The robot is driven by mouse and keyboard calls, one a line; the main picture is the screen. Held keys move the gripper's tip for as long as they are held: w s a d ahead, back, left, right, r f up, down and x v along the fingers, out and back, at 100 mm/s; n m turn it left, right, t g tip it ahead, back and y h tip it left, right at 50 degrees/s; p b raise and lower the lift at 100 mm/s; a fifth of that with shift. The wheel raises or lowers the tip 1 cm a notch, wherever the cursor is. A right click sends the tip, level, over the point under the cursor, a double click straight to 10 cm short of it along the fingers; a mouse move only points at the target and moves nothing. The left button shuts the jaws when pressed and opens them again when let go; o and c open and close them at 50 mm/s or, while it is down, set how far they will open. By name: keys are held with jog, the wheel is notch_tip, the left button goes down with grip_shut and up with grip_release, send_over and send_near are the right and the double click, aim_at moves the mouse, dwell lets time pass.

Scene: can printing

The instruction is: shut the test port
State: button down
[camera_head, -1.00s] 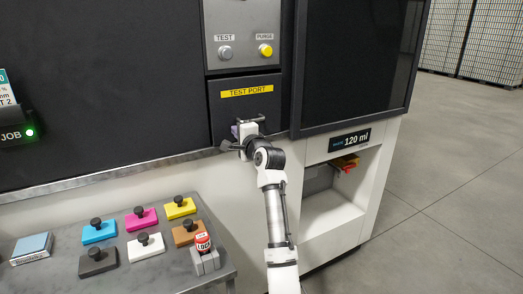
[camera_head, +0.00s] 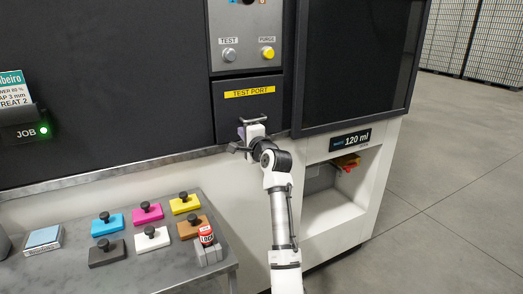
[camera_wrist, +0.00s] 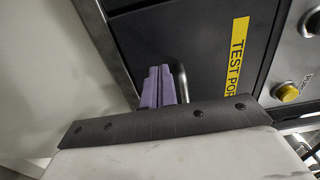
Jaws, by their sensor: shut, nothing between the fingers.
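The test port (camera_head: 230,108) is a dark panel with a yellow label, set in the machine front below the TEST and PURGE buttons. Its metal bar handle (camera_head: 258,120) is at the lower right of the panel. My gripper (camera_head: 242,132) is at the panel's lower part, just below the handle. In the wrist view, the purple fingers of my gripper (camera_wrist: 158,78) are together with nothing between them. They are beside the handle (camera_wrist: 181,82), close to the test port's face (camera_wrist: 190,35). I cannot tell whether they touch it, or whether the panel is fully flush.
The PURGE button (camera_head: 267,54) and TEST button (camera_head: 229,56) are above the port. An open bay (camera_head: 330,210) is at lower right. The floor at right is clear.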

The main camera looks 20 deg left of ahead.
jog(key=b+v, duration=0.3)
jog(key=v, duration=0.7)
jog(key=shift+s+d+f, duration=0.25)
jog(key=shift+d, duration=0.1)
